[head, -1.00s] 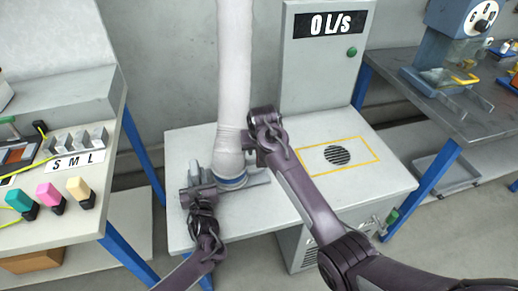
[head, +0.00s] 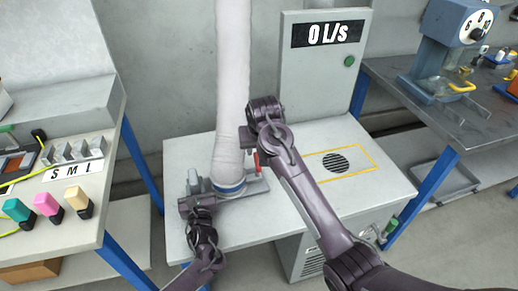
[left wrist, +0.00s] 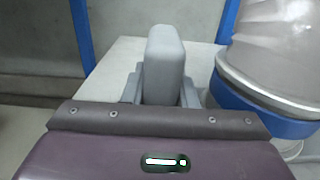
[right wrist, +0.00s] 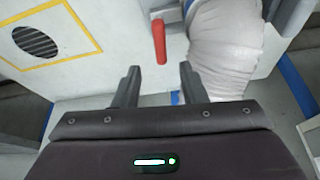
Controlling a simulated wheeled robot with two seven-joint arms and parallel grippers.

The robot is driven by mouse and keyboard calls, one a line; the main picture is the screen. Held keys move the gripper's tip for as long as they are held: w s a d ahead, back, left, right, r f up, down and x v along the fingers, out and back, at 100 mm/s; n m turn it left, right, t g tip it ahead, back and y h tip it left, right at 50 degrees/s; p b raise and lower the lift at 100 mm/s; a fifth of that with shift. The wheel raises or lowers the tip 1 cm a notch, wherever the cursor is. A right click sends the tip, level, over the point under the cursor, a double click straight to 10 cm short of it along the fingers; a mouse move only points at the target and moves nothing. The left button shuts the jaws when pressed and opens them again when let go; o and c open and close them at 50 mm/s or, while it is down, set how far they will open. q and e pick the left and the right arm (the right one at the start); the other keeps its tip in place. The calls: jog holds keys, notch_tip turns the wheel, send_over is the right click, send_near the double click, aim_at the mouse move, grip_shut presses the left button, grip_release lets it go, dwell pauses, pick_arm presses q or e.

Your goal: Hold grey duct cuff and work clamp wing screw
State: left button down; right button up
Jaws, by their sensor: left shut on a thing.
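The pale duct (head: 230,90) hangs down to a blue collar (head: 229,190) on the bench, also at the right of the left wrist view (left wrist: 262,108). My left gripper (head: 193,193) is shut on an upright grey block (left wrist: 163,62), which looks like the grey cuff's grip, left of the duct. The red wing screw (head: 257,160) stands right of the duct's foot; it also shows in the right wrist view (right wrist: 159,42). My right gripper (right wrist: 158,80) is open and empty, with the screw beyond its fingertips, apart from them. In the head view its fingers are mostly hidden.
A grey cabinet (head: 322,80) with a "0 L/s" display stands behind the bench (head: 300,195). A round vent (head: 338,163) in a yellow outline lies right of the duct. A side table with coloured blocks (head: 47,203) is at left; a workbench with a blue machine (head: 445,50) is at right.

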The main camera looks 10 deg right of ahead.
aim_at(257, 160)
jog(key=v, duration=0.4)
jog(key=x, duration=1.1)
jog(key=shift+w+f, duration=0.1)
jog(key=shift+f, duration=0.2)
grip_shut()
